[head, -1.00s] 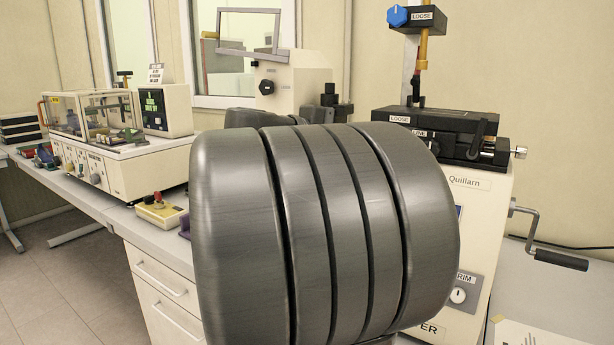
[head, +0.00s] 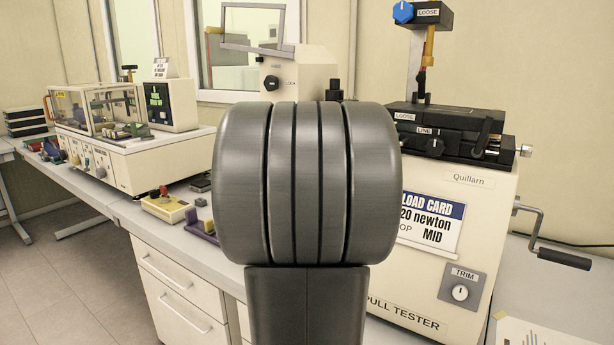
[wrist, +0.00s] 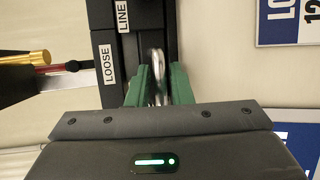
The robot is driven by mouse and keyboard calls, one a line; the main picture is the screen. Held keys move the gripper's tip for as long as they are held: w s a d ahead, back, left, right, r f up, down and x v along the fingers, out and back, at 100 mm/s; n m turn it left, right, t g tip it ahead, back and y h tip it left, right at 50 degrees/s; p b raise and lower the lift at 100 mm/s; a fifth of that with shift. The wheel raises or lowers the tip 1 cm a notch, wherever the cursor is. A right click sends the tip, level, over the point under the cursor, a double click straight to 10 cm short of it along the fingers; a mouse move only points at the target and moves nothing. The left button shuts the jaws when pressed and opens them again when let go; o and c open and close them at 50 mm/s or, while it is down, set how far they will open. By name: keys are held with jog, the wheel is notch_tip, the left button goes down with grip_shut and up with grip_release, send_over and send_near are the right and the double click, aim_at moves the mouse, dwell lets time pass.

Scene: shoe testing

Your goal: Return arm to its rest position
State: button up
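My gripper (wrist: 158,85) shows in the wrist view, its two green fingers apart with a visible gap between them. A shiny metal part (wrist: 156,72) shows in line with the gap; I cannot tell that the fingers touch it. Behind is the pull tester's black clamp with its LOOSE (wrist: 107,64) and LINE labels, seen sideways. In the head view my large grey arm joint fills the middle and hides my gripper. The cream pull tester (head: 480,225) stands right of the joint, with its black clamp (head: 445,130) on top.
A crank handle (head: 563,258) sticks out at the tester's right side. A blue-edged load card (head: 428,222) is on its front. A yellow box with a red knob (head: 165,207), a purple holder (head: 200,226) and a cream machine with a clear cover (head: 125,140) stand on the left bench.

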jog(key=shift+a, duration=0.1)
jog(key=b+v, duration=0.2)
jog(key=v, duration=1.2)
jog(key=p+x, duration=0.2)
jog(key=x, duration=1.2)
jog(key=shift+w+r+p, duration=0.1)
jog(key=shift+r+p, duration=0.05)
jog(key=shift+p, duration=0.15)
jog(key=shift+w+p, duration=0.1)
jog(key=shift+p, duration=0.5)
jog(key=v, duration=1.4)
jog(key=shift+p, duration=0.4)
jog(key=p, duration=0.4)
jog(key=shift+p, duration=0.35)
